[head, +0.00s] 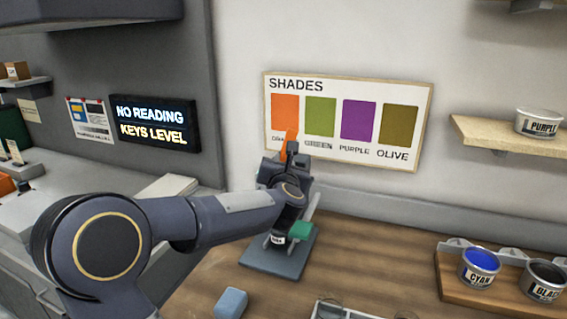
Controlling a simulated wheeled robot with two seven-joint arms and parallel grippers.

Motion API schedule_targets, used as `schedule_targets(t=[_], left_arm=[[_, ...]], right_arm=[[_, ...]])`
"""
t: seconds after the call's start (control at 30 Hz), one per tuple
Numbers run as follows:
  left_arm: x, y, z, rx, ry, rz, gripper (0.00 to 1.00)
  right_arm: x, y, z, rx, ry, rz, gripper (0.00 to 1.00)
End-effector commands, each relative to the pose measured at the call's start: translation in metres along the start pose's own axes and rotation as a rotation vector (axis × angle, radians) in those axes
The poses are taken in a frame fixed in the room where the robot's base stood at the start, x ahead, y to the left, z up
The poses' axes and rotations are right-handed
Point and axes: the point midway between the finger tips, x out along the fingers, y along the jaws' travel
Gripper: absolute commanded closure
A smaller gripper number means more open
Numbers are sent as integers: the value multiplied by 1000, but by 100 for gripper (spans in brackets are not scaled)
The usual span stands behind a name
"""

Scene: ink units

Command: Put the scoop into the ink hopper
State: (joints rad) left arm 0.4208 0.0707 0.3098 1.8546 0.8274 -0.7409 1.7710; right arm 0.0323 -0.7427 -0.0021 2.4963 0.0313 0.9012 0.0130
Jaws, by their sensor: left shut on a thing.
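My left gripper (289,153) is raised in front of the shades board, its fingers pointing up. It is shut on a small orange thing (291,135), which looks like the scoop; it overlaps the orange swatch, so its outline is hard to tell. Behind my left arm, a unit on a grey base plate (262,262) stands on the wooden counter. It has a green part (301,230) and a dark labelled container (278,239); my arm covers much of it. I cannot make out which part is the ink hopper. My right gripper is not in view.
A wooden rack at the right holds a cyan ink tin (479,268) and a black ink tin (545,281). A purple tin (538,124) stands on a shelf. A blue block (231,303) lies near the front. A lit sign (152,123) reads "NO READING, KEYS LEVEL".

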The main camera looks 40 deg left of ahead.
Motion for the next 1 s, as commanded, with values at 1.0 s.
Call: schedule_targets(t=[1.0], left_arm=[[-5,31,101,0,-1,1,100]], right_arm=[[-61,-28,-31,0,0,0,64]])
